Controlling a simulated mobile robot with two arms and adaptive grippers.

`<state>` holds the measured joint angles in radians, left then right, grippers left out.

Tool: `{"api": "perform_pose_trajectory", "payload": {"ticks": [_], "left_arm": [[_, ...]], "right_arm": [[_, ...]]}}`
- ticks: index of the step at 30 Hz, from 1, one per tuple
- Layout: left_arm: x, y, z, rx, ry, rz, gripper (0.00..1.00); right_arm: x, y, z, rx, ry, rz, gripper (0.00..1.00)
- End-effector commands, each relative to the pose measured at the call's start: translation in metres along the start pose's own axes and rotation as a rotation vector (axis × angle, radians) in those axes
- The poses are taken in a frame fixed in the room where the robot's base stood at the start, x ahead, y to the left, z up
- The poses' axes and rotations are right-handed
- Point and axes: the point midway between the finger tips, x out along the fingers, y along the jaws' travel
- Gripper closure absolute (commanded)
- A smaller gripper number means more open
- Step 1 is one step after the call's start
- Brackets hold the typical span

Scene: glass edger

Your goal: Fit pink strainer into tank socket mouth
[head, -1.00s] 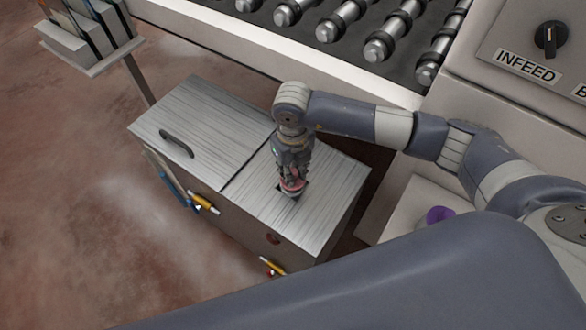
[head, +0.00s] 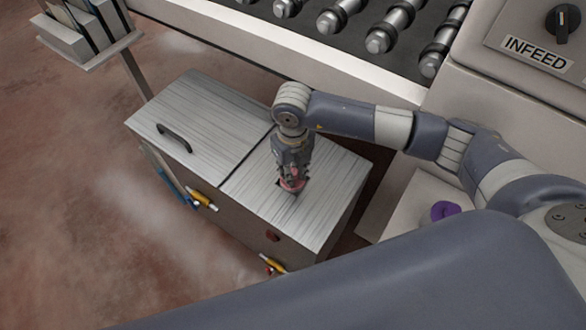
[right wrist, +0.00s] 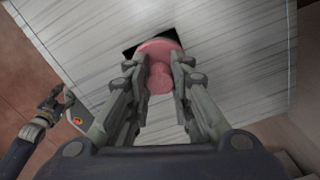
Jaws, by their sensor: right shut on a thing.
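The pink strainer (head: 292,184) is between the fingers of my right gripper (head: 291,178), which points down at the tank lid (head: 335,182). In the right wrist view, my right gripper (right wrist: 157,85) is shut on the narrow knob of the strainer (right wrist: 160,52). The strainer's wide round part lies over the dark square socket mouth (right wrist: 130,51) and covers most of it. Dark corners show beside it. Whether its lower part is inside the mouth is hidden. What looks like my left gripper (right wrist: 57,100) is small at the left of the right wrist view, apart from the strainer.
The tank's left lid half has a dark handle (head: 174,139). Yellow-handled fittings (head: 203,200) stick out of its front. A roller conveyor (head: 335,18) and the infeed panel (head: 535,50) stand behind. A purple knob-like thing (head: 444,211) is at the right.

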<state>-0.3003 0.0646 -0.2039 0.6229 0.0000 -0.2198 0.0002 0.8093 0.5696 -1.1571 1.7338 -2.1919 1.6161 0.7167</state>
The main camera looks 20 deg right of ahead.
Motion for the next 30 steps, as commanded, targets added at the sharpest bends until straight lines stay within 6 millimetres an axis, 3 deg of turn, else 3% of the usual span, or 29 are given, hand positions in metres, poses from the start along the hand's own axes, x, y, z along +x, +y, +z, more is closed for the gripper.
{"api": "perform_pose_trajectory", "payload": {"ticks": [4, 5, 7, 20, 30], "left_arm": [[0.004, -0.003, 0.001, 0.0, 0.0, -0.003, 0.55], [0.003, -0.003, 0.0, 0.0, -0.001, -0.003, 0.55], [0.003, -0.004, 0.0, 0.001, -0.001, -0.005, 0.55], [0.003, -0.019, 0.005, 0.001, -0.009, -0.023, 0.55], [0.003, -0.014, 0.005, 0.002, -0.007, -0.017, 0.55]], "right_arm": [[0.005, 0.0, 0.0, 0.0, 0.0, 0.0, 1.0], [0.003, 0.0, 0.0, 0.0, -0.001, 0.0, 0.73], [0.003, 0.0, 0.0, 0.0, -0.001, 0.0, 0.57], [-0.002, 0.0, 0.001, 0.0, -0.002, 0.001, 0.56], [-0.052, 0.0, 0.001, -0.001, -0.004, 0.0, 0.56]]}}
